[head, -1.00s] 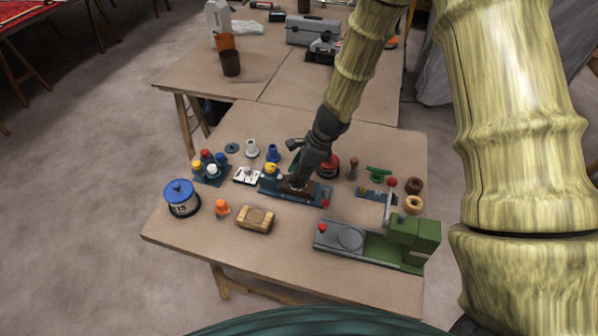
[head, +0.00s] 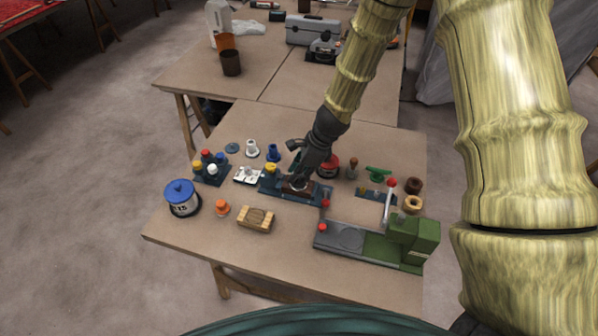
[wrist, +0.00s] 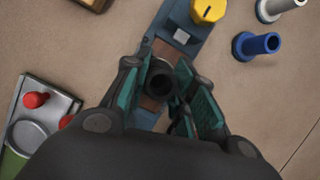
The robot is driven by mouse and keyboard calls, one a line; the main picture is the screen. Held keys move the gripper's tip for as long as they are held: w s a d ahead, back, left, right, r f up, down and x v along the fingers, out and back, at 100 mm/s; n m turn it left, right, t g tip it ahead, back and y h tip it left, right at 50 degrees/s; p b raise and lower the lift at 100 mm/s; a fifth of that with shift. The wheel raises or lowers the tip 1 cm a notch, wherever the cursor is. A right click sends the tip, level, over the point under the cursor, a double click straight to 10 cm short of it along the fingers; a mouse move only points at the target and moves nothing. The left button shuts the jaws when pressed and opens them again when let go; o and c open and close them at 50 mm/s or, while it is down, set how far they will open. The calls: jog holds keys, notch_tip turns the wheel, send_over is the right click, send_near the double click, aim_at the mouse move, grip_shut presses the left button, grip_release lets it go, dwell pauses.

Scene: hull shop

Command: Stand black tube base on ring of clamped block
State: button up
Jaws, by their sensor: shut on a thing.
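A blue clamp (head: 312,196) with a yellow knob (head: 270,168) holds a brown block (head: 291,188) near the middle of the table. The block also shows in the wrist view (wrist: 148,103), partly under my gripper. My gripper (wrist: 165,80) is over the block, its teal-padded fingers shut on the black tube base (wrist: 162,88), whose dark round opening faces the camera. In the head view my gripper (head: 299,178) hides the tube and most of the block.
Blue (head: 272,153) and white (head: 251,149) tube bases stand behind the clamp. A green machine (head: 411,241) with a grey plate stands front right. A wooden block (head: 256,219), an orange piece (head: 221,208) and a blue-lidded tin (head: 182,197) are front left. The front middle is clear.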

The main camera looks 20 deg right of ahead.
jog(key=shift+f+b, duration=0.35)
jog(key=shift+f, duration=0.25)
dwell(0.5)
jog(key=o, duration=0.8)
jog(key=shift+c, duration=0.2)
jog(key=p+v, duration=0.9)
jog(key=v, duration=0.2)
dwell(0.8)
